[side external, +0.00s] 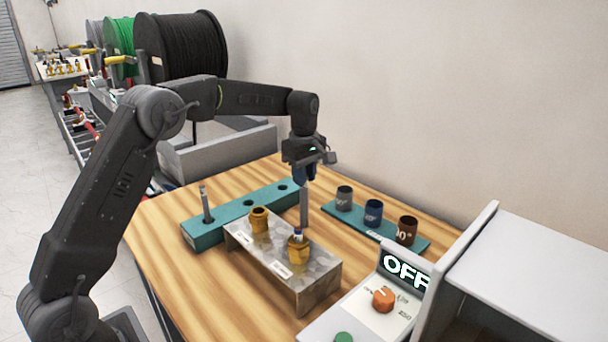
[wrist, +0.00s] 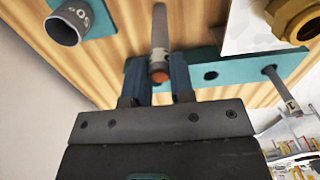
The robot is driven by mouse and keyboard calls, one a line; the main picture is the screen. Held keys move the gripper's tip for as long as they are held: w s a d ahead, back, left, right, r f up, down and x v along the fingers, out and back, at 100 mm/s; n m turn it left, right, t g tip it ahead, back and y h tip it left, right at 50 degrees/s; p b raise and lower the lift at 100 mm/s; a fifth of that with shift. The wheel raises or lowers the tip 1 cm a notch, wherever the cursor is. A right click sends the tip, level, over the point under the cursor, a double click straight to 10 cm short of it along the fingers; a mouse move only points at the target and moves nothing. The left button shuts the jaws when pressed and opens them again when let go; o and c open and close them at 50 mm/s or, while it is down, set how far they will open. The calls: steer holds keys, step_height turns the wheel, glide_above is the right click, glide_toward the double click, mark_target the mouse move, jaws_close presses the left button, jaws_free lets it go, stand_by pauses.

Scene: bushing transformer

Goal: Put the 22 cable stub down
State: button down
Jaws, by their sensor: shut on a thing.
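My gripper (side external: 304,176) is shut on a grey cable stub (side external: 304,208), which hangs upright below the fingers. In the wrist view the stub (wrist: 159,35) sits between the two blue fingertips (wrist: 160,70), its orange-red end towards the camera. No number is readable on it. A teal rack (side external: 230,212) with holes lies behind the metal stand; it also shows in the wrist view (wrist: 240,66). Another cable stub (side external: 207,204) stands in its left hole; the middle and right holes look empty. The held stub appears beside the rack's right end; whether its lower end touches anything is hidden.
A metal stand (side external: 313,282) carries two brass fittings (side external: 259,219). A teal tray (side external: 416,241) holds grey, blue and brown cups. A control box (side external: 372,310) reading OFF and a white housing (side external: 530,250) stand at right. Bare wood lies left of the stand.

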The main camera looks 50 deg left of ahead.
steer(key=shift+f, duration=0.1)
steer(key=c, duration=1)
jaws_free()
steer(key=s+d+r+m+t, duration=0.1)
steer(key=s+r+m, duration=0.1)
steer(key=r, duration=0.6)
steer(key=s+d+r+m, duration=0.1)
steer(key=s+d+r, duration=0.15)
steer(key=r, duration=0.55)
steer(key=s+d+r+m+t, duration=0.1)
steer(key=s+d+m+t, duration=0.3)
steer(key=s, duration=0.6)
steer(key=s+d+f+m, duration=0.1)
steer(key=s+f+m, duration=0.2)
steer(key=s, duration=0.3)
steer(key=s+d+f+m, duration=0.1)
steer(key=s+f+m, duration=0.3)
steer(key=s, duration=0.2)
steer(key=s+d+f+m, duration=0.1)
steer(key=s+f+m, duration=0.2)
steer(key=s, duration=0.3)
steer(key=shift+s+f+m+t, duration=0.2)
steer(key=shift+s+m+t, duration=0.15)
steer(key=shift+m, duration=0.15)
